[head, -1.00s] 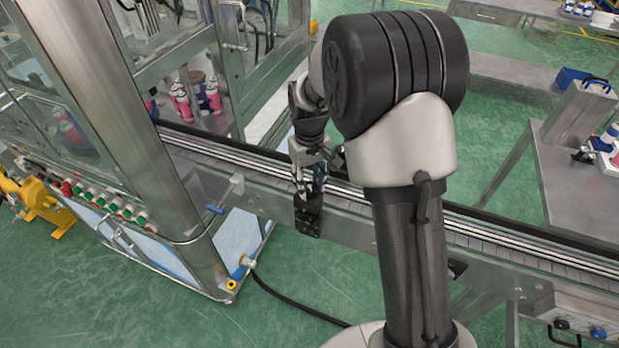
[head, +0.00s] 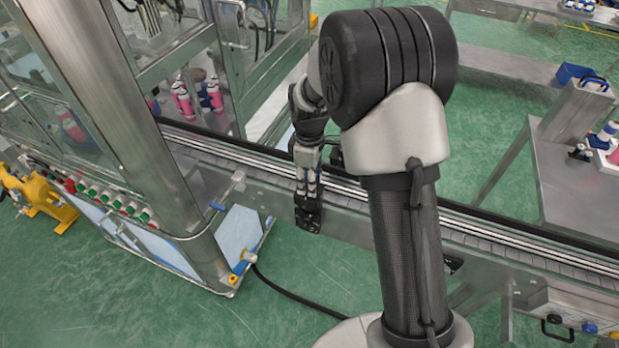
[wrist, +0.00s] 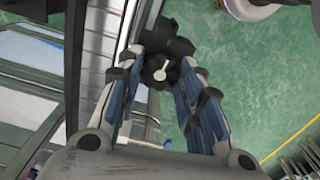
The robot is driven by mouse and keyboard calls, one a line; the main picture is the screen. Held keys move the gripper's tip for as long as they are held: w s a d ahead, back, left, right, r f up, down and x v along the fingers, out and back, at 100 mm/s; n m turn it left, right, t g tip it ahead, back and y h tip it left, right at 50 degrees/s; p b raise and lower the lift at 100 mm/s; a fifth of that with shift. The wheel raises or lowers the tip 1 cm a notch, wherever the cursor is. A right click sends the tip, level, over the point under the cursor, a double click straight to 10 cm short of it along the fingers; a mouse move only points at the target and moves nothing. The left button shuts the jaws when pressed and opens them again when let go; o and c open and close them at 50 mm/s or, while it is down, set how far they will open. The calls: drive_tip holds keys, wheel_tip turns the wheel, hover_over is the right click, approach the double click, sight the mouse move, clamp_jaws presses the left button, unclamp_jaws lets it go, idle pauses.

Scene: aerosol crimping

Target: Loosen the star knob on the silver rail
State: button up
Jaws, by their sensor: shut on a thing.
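The black star knob (wrist: 160,72) with a pale centre shows between my fingertips in the wrist view. It sits on a black bracket (wrist: 176,45) at the side of the silver rail (wrist: 108,45). My gripper (wrist: 161,76) is shut on the knob, with blue-padded fingers on both sides of it. In the head view my gripper (head: 308,190) points down at the black bracket (head: 308,219) on the near side of the silver rail (head: 500,231). The knob itself cannot be made out there.
A glass-walled machine with a steel post (head: 150,130) stands to the left, with a row of buttons (head: 115,202) below. A steel table (head: 570,190) is at the right. A black cable (head: 290,300) lies on the green floor.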

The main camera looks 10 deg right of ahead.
drive_tip(key=shift+n, duration=0.5)
drive_tip(key=o, duration=1.1)
wheel_tip(320, 180, up, 12)
drive_tip(key=shift+r, duration=0.1)
idle(0.4)
